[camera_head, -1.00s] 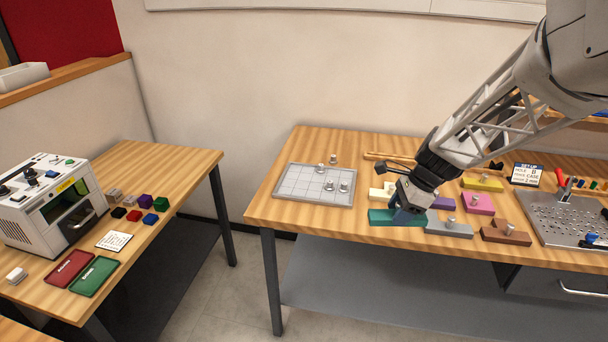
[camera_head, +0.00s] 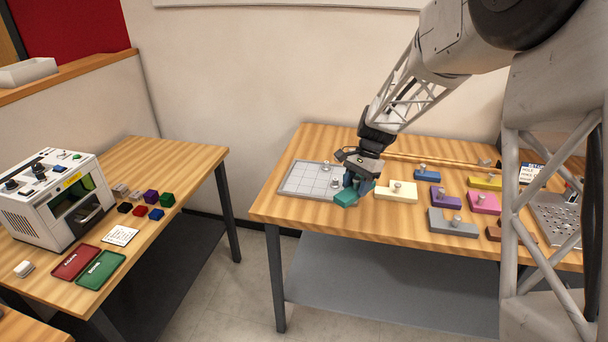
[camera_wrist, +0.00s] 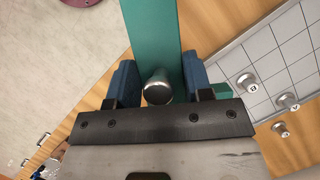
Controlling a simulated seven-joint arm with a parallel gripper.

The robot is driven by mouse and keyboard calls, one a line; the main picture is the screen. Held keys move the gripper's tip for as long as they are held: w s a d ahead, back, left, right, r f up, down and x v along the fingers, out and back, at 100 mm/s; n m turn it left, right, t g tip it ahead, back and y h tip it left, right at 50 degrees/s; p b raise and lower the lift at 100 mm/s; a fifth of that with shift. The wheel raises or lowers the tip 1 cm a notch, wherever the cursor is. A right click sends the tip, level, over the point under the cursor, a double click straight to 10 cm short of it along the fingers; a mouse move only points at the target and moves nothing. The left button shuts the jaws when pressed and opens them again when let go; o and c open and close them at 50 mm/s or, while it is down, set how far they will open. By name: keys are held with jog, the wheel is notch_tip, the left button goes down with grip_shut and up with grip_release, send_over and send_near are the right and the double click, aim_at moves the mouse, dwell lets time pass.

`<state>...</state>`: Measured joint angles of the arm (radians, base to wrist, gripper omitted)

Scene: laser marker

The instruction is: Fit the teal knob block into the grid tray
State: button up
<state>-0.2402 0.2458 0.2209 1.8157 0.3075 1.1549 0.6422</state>
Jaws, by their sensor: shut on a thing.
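The teal knob block (camera_head: 346,198) is in my gripper (camera_head: 358,184), near the right side of the grid tray. In the wrist view the block (camera_wrist: 152,32) runs away from the jaws, and its metal knob (camera_wrist: 158,88) sits between the two blue fingers of my gripper (camera_wrist: 158,85). A further piece of teal shows past the right finger. The grid tray (camera_head: 297,180) lies flat at the left of the table; its grid (camera_wrist: 286,45) is at the right of the wrist view with metal knobs on it. My gripper hides the tray's right part in the head view.
Cream (camera_head: 395,194), blue (camera_head: 427,176), purple (camera_head: 446,199), pink (camera_head: 484,204), yellow (camera_head: 487,182) and grey (camera_head: 452,225) knob blocks lie right of my gripper. A perforated metal plate (camera_head: 556,220) is farther right. The table's front edge is close below the teal block.

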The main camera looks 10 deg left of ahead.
jog(key=w+a+f+n, duration=0.1)
jog(key=a+n, duration=0.1)
jog(key=a, duration=0.1)
jog(key=w+a+f+n+h, duration=0.1)
jog(key=w+a+n, duration=0.1)
jog(key=a, duration=0.2)
jog(key=w+a+f+n+h, duration=0.1)
jog(key=w+a+f+n, duration=0.1)
jog(key=a, duration=0.2)
jog(key=shift+w+a+n+g, duration=0.2)
jog(key=shift+w+n+g, duration=0.1)
jog(key=shift+g, duration=0.1)
send_over(310, 176)
jog(key=w, duration=0.1)
jog(key=shift+w+f, duration=0.1)
jog(key=shift+f, duration=0.7)
jog(key=shift+f, duration=1.75)
jog(key=shift+f, duration=0.1)
jog(key=o, duration=1)
jog(key=shift+c, duration=0.2)
